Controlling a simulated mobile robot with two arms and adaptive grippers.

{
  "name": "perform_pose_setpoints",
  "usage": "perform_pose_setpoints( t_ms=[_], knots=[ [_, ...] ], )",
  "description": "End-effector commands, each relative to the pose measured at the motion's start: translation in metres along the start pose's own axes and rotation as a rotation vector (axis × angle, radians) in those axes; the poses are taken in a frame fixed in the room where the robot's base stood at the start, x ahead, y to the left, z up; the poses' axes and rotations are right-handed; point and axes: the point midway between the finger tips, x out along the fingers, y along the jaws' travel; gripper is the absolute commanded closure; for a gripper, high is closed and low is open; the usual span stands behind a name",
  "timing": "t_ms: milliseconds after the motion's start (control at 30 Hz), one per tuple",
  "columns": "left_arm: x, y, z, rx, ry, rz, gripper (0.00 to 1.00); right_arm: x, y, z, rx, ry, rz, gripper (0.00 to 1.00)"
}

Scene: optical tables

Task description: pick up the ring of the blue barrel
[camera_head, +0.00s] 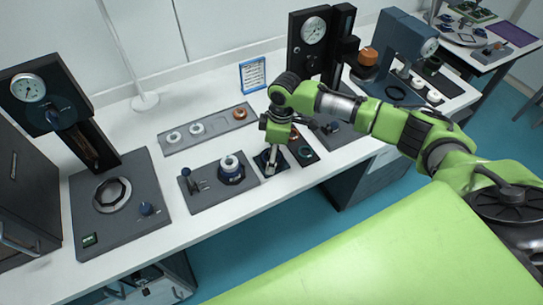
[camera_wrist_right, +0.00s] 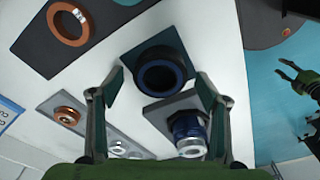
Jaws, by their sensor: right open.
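A dark ring with a blue edge (camera_wrist_right: 163,76) lies on a small dark square plate in the right wrist view. My right gripper (camera_wrist_right: 160,84) is open, with one finger on each side of the ring in that view. I see no contact, and the gap in height is hard to tell. In the head view my right gripper (camera_head: 270,160) points down over the plate and mostly hides the ring. The blue barrel (camera_wrist_right: 187,128) with a pale end stands beside it on its own base; it also shows in the head view (camera_head: 231,170). My left gripper (camera_wrist_right: 290,72) appears open at the right edge of the wrist view.
A dark tray with a copper-coloured ring (camera_wrist_right: 69,24) lies close by. A long grey tray (camera_head: 164,143) with several rings lies behind. A clamp (camera_head: 190,178) stands left of the barrel. Gauge stands (camera_head: 60,100) rise left and at the back. The white tabletop (camera_head: 230,215) is clear in front.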

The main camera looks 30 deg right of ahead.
Motion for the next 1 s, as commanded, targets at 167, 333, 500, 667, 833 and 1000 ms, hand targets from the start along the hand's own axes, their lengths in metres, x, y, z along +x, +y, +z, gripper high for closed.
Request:
perform_pose_setpoints(
  t_ms=[167,333,500,667,833,1000],
  knots=[
    [0.000,0.000,0.001,0.000,-0.002,0.000,0.60,0.000,0.000,0.000,0.000,0.000,0.000,0.52],
    [0.000,0.000,0.000,0.000,0.000,0.000,0.60,0.000,0.000,0.000,0.000,0.000,0.000,0.68],
    [0.001,-0.001,-0.003,0.000,0.004,-0.001,0.60,0.000,0.000,0.000,0.000,0.001,0.000,0.68],
    [0.003,-0.001,-0.005,0.000,0.007,-0.001,0.60,-0.003,0.000,-0.001,-0.001,0.002,0.001,0.68],
    [0.015,-0.001,-0.005,0.000,0.009,-0.001,0.60,-0.018,0.001,-0.003,-0.002,0.004,0.003,0.68],
    [0.021,-0.001,-0.004,0.000,0.009,-0.001,0.60,-0.048,-0.015,-0.004,-0.005,0.003,0.002,0.68]
  ],
)
